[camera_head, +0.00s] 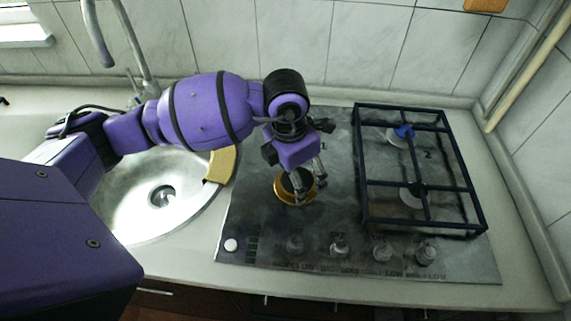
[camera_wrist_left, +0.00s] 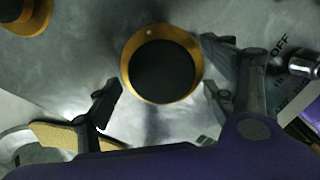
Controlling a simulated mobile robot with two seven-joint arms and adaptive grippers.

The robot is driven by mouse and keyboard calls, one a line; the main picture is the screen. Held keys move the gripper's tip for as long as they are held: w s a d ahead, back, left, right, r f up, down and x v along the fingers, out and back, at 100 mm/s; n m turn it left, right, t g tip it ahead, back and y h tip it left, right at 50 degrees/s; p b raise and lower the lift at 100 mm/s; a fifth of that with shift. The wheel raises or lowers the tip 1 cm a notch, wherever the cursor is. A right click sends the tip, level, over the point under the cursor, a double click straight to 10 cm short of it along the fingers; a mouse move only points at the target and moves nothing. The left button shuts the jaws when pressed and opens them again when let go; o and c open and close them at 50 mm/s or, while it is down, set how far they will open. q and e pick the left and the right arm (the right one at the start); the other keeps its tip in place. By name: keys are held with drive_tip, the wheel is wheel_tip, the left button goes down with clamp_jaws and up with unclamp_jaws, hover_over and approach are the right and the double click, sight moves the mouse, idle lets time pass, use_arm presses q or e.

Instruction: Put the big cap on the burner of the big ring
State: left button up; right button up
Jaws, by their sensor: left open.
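A round gold ring with a black disc in its middle (camera_head: 281,191) sits on the left part of the hob. It shows in the left wrist view (camera_wrist_left: 162,66), with a small pale pin on its rim. I cannot tell whether the black disc is a separate cap. My left gripper (camera_head: 310,189) is over it and partly hides it. In the wrist view its open fingers (camera_wrist_left: 166,92) are on either side of the ring's near edge, with nothing held. A second gold piece (camera_wrist_left: 22,20) is cut off at the wrist view's top left; my arm seems to hide it in the head view.
Several knobs (camera_head: 382,251) line the front. A steel sink (camera_head: 130,215) lies left, with a tan piece (camera_head: 221,165) on its rim.

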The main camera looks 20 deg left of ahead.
use_arm(q)
wheel_tip(320, 180, up, 12)
drive_tip(key=s, duration=0.1)
drive_tip(key=shift+a+r, duration=0.25)
drive_tip(key=shift+a, duration=0.1)
drive_tip(key=shift+s+f, duration=0.1)
idle(0.8)
